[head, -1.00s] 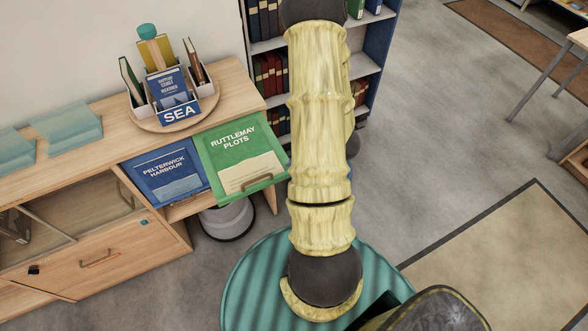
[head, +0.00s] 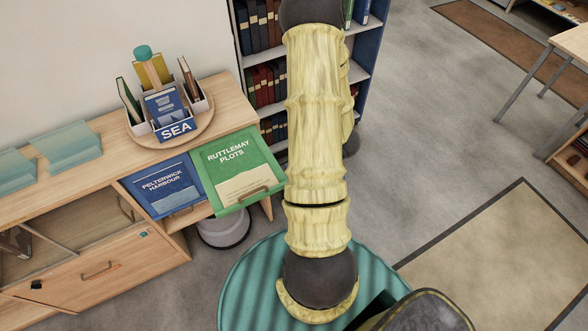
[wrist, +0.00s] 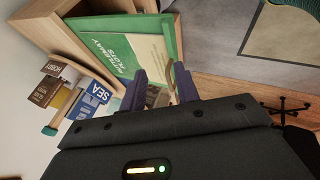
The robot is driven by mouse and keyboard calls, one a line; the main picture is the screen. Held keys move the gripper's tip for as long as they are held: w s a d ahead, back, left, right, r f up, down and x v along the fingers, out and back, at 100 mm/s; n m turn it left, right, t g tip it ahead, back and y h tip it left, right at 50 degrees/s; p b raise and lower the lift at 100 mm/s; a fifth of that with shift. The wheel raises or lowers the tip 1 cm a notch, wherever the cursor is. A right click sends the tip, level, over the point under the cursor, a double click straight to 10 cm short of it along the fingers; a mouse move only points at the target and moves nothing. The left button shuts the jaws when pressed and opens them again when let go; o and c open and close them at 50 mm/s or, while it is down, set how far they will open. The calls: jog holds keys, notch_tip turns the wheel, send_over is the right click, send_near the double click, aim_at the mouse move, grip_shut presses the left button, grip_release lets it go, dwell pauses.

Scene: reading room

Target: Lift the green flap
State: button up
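The green flap (head: 232,160), lettered "RUTTLEMAY PLOTS", is at the right end of the wooden cabinet, tilted out from its front. A small handle (head: 254,194) sits near its lower edge. In the wrist view the green flap (wrist: 88,55) fills the upper left, and its tan handle (wrist: 170,77) shows close to the right finger. My gripper (wrist: 160,75) has its two dark fingers apart, with a gap between them, at the flap's handle edge. I cannot tell whether a finger touches the handle. In the head view my arm hides the gripper.
A blue flap (head: 162,184) is left of the green one. Above, a round board (head: 158,138) bears a "SEA" book holder (head: 177,130). A grey bin (head: 224,230) stands below the flaps. A bookcase (head: 364,70) is behind my arm. Open floor lies to the right.

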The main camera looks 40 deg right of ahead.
jog(key=r+p, duration=0.1)
jog(key=d+r+p, duration=0.1)
jog(key=r+p, duration=0.2)
jog(key=shift+s+d+r, duration=0.1)
jog(key=shift+s+d, duration=0.05)
jog(key=shift+d, duration=0.2)
dwell(0.5)
jog(key=c, duration=0.3)
jog(key=shift+a+r, duration=0.1)
jog(key=shift+a, duration=0.15)
grip_shut()
jog(key=w+a+r+g+p, duration=0.1)
jog(key=a+r+g, duration=0.1)
jog(key=a, duration=0.3)
jog(key=w+a+r+m+g+p, duration=0.1)
jog(key=w+a+r+g+p, duration=0.1)
jog(key=a+r, duration=0.2)
jog(key=shift+w+a+g+h, duration=0.25)
jog(key=shift+a+g+h, duration=0.05)
jog(key=shift+a, duration=0.2)
jog(key=shift+f, duration=0.1)
